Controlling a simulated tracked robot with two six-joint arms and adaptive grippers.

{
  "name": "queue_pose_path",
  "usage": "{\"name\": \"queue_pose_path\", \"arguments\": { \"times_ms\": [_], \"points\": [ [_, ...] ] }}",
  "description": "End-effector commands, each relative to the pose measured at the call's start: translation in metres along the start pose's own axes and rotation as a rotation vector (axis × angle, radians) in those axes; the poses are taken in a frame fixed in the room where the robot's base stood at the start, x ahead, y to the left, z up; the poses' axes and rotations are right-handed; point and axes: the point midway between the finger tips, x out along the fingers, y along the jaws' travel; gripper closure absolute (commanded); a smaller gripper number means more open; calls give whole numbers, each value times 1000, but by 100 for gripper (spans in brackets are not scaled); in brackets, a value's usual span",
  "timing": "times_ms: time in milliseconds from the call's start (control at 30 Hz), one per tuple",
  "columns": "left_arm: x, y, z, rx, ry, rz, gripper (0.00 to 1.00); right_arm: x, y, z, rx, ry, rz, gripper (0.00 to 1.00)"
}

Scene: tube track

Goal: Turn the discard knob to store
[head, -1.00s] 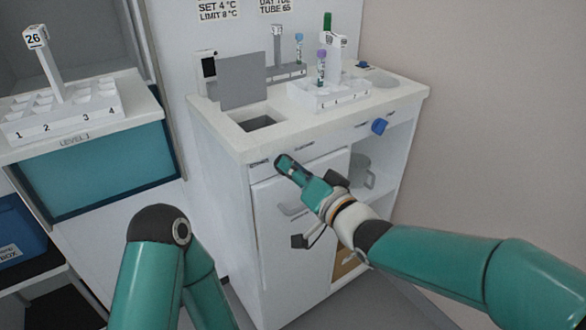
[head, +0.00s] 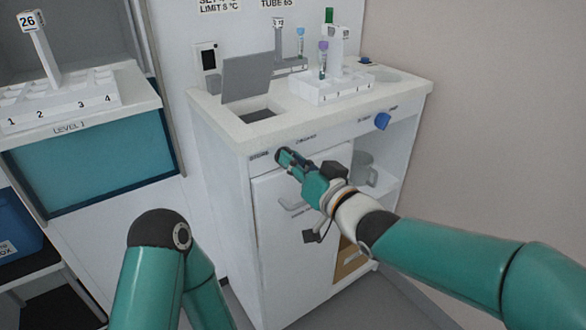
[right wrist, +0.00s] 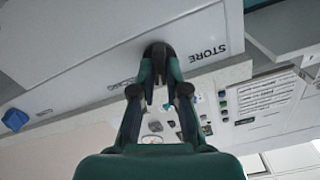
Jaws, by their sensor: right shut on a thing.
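The white cabinet (head: 225,140) has a front strip with a STORE label (head: 259,156) and a DISCARD label (head: 306,141). My right gripper (head: 284,156) is at this strip, between the two labels, shut on the discard knob. The fingers cover the knob, so its pointing direction cannot be told. In the right wrist view my right gripper's fingertips (right wrist: 158,58) are close together against the panel, beside the large STORE label (right wrist: 208,51). My left gripper is out of view.
A blue knob (head: 382,121) sits further right on the cabinet front. A grey lid (head: 247,78) stands above a counter opening, near a white tube rack (head: 325,92). A numbered rack (head: 70,107) is on the left shelf.

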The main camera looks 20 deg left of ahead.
Motion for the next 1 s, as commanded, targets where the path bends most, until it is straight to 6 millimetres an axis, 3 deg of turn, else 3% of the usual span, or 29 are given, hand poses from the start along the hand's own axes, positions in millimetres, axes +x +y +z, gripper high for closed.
{"name": "queue_pose_path", "arguments": {
  "times_ms": [400,1000],
  "points": [
    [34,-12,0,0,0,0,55,-1,2,4,-394,-1,6,100],
    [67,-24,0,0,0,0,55,0,0,5,-917,-5,6,100]
  ]
}}
